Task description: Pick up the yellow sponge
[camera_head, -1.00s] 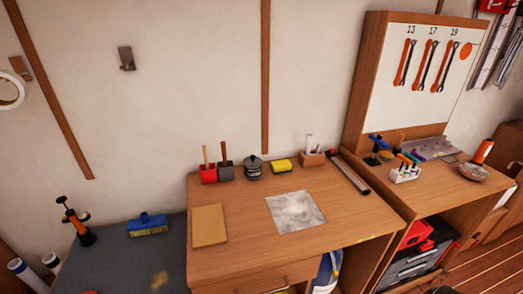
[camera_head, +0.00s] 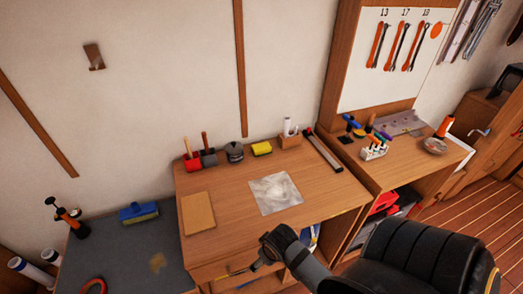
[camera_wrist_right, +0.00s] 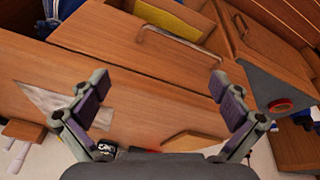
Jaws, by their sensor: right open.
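The yellow sponge (camera_head: 262,148) lies near the back edge of the wooden desk, between a dark pot (camera_head: 234,152) and a small wooden holder (camera_head: 290,140). I cannot make it out in the right wrist view. My right arm comes in from the bottom right of the head view, over the front of the desk and well short of the sponge. In the right wrist view my right gripper (camera_wrist_right: 160,108) is open, with its two fingers wide apart and nothing between them. My left gripper is not in view.
On the desk (camera_head: 235,215) lie a grey sheet (camera_head: 275,194) and a tan board (camera_head: 197,213). Red and dark blocks with wooden handles stand left of the pot. A long bar (camera_head: 323,152) lies at the right. The front middle of the desktop is clear.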

